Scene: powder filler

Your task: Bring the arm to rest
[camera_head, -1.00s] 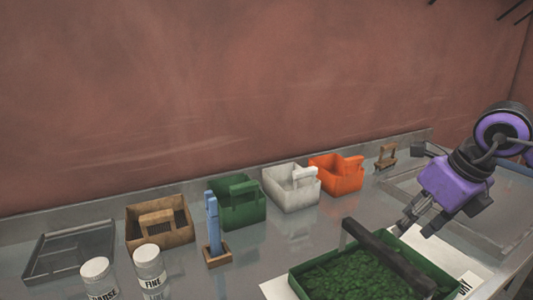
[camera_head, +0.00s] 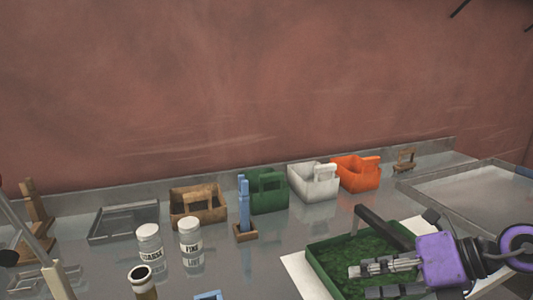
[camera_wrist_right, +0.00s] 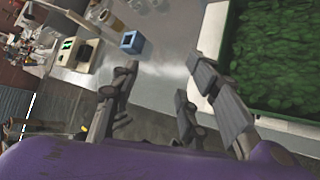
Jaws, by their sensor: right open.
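My right gripper (camera_head: 368,282) is purple with grey fingers. In the head view it is at the lower right, in front of or over the near side of a green tray (camera_head: 318,262) of green leaves. Its fingers point left and are spread with nothing between them. In the right wrist view the open fingers (camera_wrist_right: 160,100) show with grey table surface beyond, and the leaf tray's white mat (camera_wrist_right: 212,40) is to their right. My left gripper is not in view.
Orange (camera_head: 358,178), white (camera_head: 312,184), green (camera_head: 268,198) and brown (camera_head: 200,212) bins line the wall. Labelled jars (camera_head: 190,240) and a blue tool in a wooden stand (camera_head: 246,232) are left of the tray. A large metal tray (camera_head: 480,190) is at the right.

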